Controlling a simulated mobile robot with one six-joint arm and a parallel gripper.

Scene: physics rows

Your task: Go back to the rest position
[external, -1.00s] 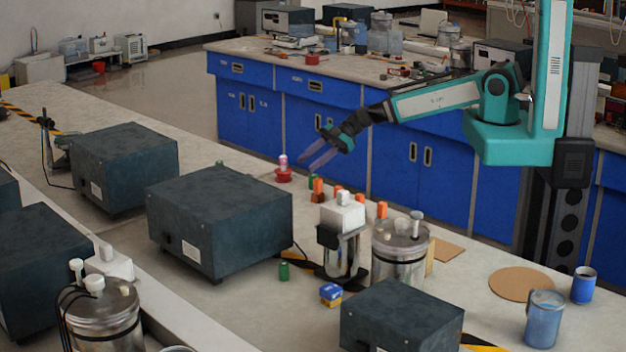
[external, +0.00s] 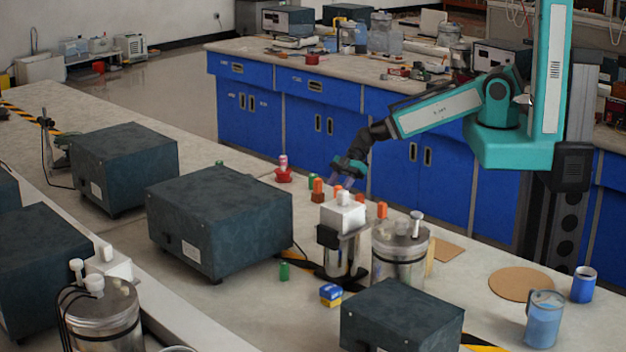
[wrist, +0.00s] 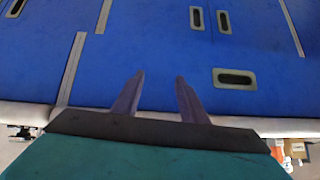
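My gripper (external: 340,183) is in the air over the far edge of the near bench, behind the white-topped metal device (external: 342,222). In the wrist view its two fingers (wrist: 153,88) stand apart with nothing between them. Blue cabinet fronts (wrist: 150,40) fill the view beyond the fingers. In the external view the fingertips are partly hidden among the orange and green small items. A pink-and-white item (external: 283,162) stands on a red base (external: 284,176) to the left of my gripper, apart from it.
Orange blocks (external: 382,210) and green pieces stand on the near bench (external: 240,315) below my gripper. A metal canister (external: 400,250) and dark boxes (external: 220,220) crowd the bench. A blue cup (external: 584,285) and mug (external: 544,320) are at right. Open floor lies between the benches.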

